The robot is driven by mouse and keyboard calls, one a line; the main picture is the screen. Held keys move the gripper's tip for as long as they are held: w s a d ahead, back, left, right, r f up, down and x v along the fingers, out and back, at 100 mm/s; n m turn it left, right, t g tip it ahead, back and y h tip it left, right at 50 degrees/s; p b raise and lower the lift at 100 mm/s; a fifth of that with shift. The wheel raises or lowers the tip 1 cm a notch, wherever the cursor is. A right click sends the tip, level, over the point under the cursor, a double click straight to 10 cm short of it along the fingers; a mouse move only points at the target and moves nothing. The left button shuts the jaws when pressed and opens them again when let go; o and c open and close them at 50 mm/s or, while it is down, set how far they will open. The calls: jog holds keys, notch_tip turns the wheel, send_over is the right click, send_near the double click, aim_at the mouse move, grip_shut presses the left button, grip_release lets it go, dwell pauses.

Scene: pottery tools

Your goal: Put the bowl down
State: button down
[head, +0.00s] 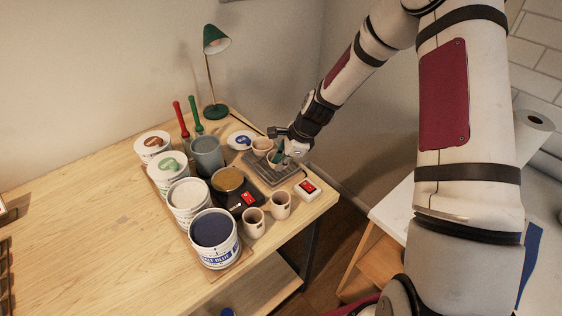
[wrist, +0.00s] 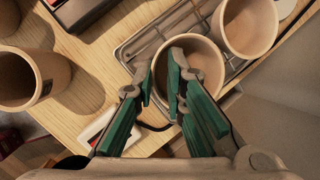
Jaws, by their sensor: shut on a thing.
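My gripper (wrist: 164,82) is shut on the wall of a beige bowl (wrist: 207,65), with one green-padded finger inside the rim and the other outside. The bowl is upright over a metal wire rack (wrist: 140,42). I cannot tell whether its base touches the rack. A second beige bowl (wrist: 251,22) stands close beside it. In the head view my gripper (head: 280,156) is at the rack (head: 262,173) near the table's far right corner, and partly hides the held bowl. The other bowl (head: 262,144) shows just behind it.
Several paint cans (head: 213,232) stand left of the rack. Two beige cups (head: 254,223) stand in front, near the table edge. A small white-and-red box (head: 307,189) lies right of the rack.

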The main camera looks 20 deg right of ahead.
jog(key=shift+f, duration=0.15)
jog(key=c, duration=1.6)
grip_release()
jog(key=shift+c, duration=0.2)
jog(key=v, duration=1.2)
jog(key=s+a+r+n+h, duration=0.3)
jog(key=s+r+n, duration=0.85)
jog(key=r, duration=0.35)
jog(key=s+r+n+t, duration=0.1)
jog(key=s+r+n, duration=0.2)
jog(key=s, duration=0.4)
jog(key=s+r+n+t, duration=0.1)
jog(key=s+r+n, duration=0.2)
jog(key=s+n, duration=0.3)
jog(key=shift+s+r+h+b, duration=0.3)
jog(key=shift+s+b, duration=0.1)
jog(key=shift+s, duration=0.6)
